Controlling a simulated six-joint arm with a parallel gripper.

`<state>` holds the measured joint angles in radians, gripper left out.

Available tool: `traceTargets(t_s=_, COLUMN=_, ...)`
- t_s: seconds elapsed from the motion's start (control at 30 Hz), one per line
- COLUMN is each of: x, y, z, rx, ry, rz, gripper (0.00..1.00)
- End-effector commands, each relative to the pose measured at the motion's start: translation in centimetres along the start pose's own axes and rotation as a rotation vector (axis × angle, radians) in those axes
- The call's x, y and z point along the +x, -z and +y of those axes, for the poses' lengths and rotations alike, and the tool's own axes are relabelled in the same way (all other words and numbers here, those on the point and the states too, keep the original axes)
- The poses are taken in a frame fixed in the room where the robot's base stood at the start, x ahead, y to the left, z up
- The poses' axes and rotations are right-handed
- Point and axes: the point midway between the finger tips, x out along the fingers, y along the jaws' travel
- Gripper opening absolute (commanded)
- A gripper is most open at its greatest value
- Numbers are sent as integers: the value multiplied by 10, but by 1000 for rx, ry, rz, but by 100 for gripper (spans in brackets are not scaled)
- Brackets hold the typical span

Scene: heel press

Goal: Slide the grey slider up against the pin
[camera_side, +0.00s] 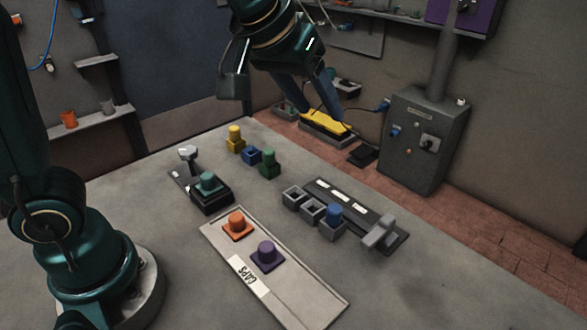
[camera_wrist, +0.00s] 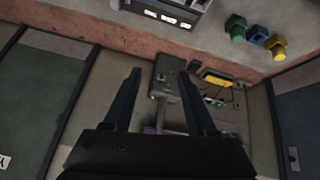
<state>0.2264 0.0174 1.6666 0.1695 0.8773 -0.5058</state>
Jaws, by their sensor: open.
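A grey handle-shaped block (camera_side: 380,232), which looks like the slider, sits at the near right end of a dark plate with white labels (camera_side: 345,195) in the side view. I cannot make out a separate pin there. Part of the labelled plate shows at the top of the wrist view (camera_wrist: 170,16); the grey block is not clearly seen there. My gripper (camera_side: 322,117) is open and empty, high beyond the table's far edge and well away from the block. Its two dark fingers are spread in the wrist view (camera_wrist: 160,75).
Grey square sockets (camera_side: 303,203) line the plate; a blue cap (camera_side: 333,214) stands in the nearest. A CAPS tray (camera_side: 310,297) holds orange and purple caps. A dark press with a teal cap (camera_side: 207,182) stands left. Yellow, blue and green pieces (camera_side: 268,163) stand behind.

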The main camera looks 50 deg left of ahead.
Motion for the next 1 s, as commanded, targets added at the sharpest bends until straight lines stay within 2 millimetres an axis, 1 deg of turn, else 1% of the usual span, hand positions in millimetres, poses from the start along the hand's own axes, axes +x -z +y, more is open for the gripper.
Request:
traceTargets(t_s=0.03, x=16, y=3, z=13, rx=11, ry=-1, rz=-16, gripper=57)
traceTargets(t_s=0.13, x=43, y=6, z=37, rx=29, ry=-5, rz=-38, gripper=57)
traceTargets(t_s=0.2, x=64, y=3, z=54, rx=47, ry=-5, rz=-57, gripper=57)
traceTargets(t_s=0.3, x=93, y=-9, z=76, rx=84, ry=-4, rz=-89, gripper=57)
traceTargets(t_s=0.43, x=124, y=-31, z=95, rx=143, ry=3, rz=-135, gripper=57)
traceTargets(t_s=0.5, x=136, y=-44, z=101, rx=169, ry=9, rz=-162, gripper=57)
traceTargets(t_s=0.6, x=147, y=-61, z=104, rx=195, ry=19, rz=-196, gripper=57)
traceTargets(t_s=0.7, x=154, y=-69, z=105, rx=209, ry=22, rz=-211, gripper=57)
traceTargets(t_s=0.77, x=159, y=-70, z=106, rx=210, ry=20, rz=-210, gripper=57)
traceTargets(t_s=0.9, x=178, y=-74, z=105, rx=208, ry=20, rz=-209, gripper=57)
traceTargets(t_s=1.0, x=188, y=-76, z=104, rx=208, ry=19, rz=-208, gripper=57)
